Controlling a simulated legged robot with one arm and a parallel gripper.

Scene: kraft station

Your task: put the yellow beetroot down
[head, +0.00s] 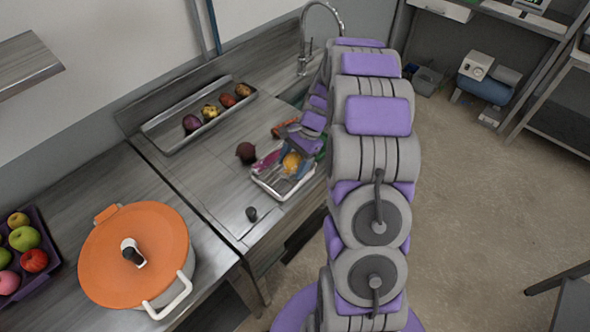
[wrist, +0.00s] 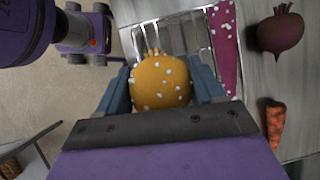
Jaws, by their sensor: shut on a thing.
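The yellow beetroot (wrist: 160,82) is a round orange-yellow vegetable with white specks. It sits between the two blue-grey fingers of my gripper (wrist: 162,88), which is shut on it. In the head view the beetroot (head: 291,162) shows beside my gripper (head: 296,164), over or at a white wire rack (head: 272,186) on the counter. The rack also shows in the wrist view (wrist: 200,28) behind the beetroot. I cannot tell whether the beetroot touches the rack.
A dark beetroot (head: 246,152) and a carrot (wrist: 274,122) lie near the rack. A magenta speckled item (wrist: 225,45) lies along it. A tray (head: 170,143) with several vegetables stands behind. An orange-lidded pot (head: 160,240) stands at left. Bare counter shows between (head: 215,190).

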